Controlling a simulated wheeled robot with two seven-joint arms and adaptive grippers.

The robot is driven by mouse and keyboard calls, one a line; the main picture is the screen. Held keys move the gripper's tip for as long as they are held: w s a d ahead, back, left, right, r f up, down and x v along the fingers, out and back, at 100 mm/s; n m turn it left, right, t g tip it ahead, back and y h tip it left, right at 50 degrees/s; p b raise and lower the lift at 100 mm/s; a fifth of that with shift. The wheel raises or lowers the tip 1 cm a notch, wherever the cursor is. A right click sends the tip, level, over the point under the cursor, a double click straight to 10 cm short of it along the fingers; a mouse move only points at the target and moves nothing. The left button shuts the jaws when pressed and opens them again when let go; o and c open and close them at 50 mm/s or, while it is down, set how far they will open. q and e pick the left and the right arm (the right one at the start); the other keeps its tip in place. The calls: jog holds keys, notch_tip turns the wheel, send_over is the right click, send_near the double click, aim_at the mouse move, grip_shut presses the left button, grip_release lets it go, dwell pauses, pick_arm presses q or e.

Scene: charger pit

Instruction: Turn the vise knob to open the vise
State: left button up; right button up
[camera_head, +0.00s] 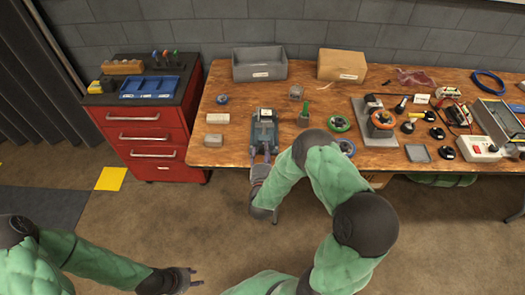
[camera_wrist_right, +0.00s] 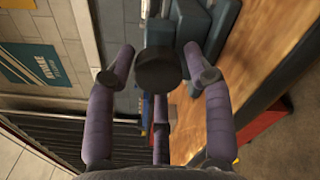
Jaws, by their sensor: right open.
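The vise (camera_head: 264,128) is a dark grey-green bench vise at the front edge of the wooden table in the head view. Its body also shows at the top of the right wrist view (camera_wrist_right: 190,18). Its round black knob (camera_wrist_right: 158,68) faces the right wrist camera. My right gripper (camera_head: 263,161) is at the front of the vise, with its purple-grey fingers spread open around the knob (camera_wrist_right: 160,75). Gaps show between fingers and knob, so I see no grip. My left gripper (camera_head: 193,277) is far from the vise, low at left over the floor, with fingers apart and empty.
Open floor lies in front.

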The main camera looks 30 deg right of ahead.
jog(key=v, duration=1.1)
jog(key=shift+a+f, duration=0.1)
jog(key=shift+a, duration=0.05)
jog(key=shift+o, duration=1.4)
jog(key=w+d+m+b, duration=0.1)
jog(key=w+d+m, duration=0.1)
jog(key=m, duration=0.7)
jog(key=w+d+m+h+b, duration=0.1)
jog(key=w+m, duration=0.3)
jog(key=m, duration=0.5)
jog(key=w+d+m+g+b, duration=0.1)
jog(key=w+d+m, duration=0.2)
jog(key=m, duration=0.6)
jog(key=shift+w+d+m+h, duration=0.25)
jog(key=shift+w+m+h, duration=0.05)
jog(key=shift+w, duration=0.2)
jog(key=c, duration=1.2)
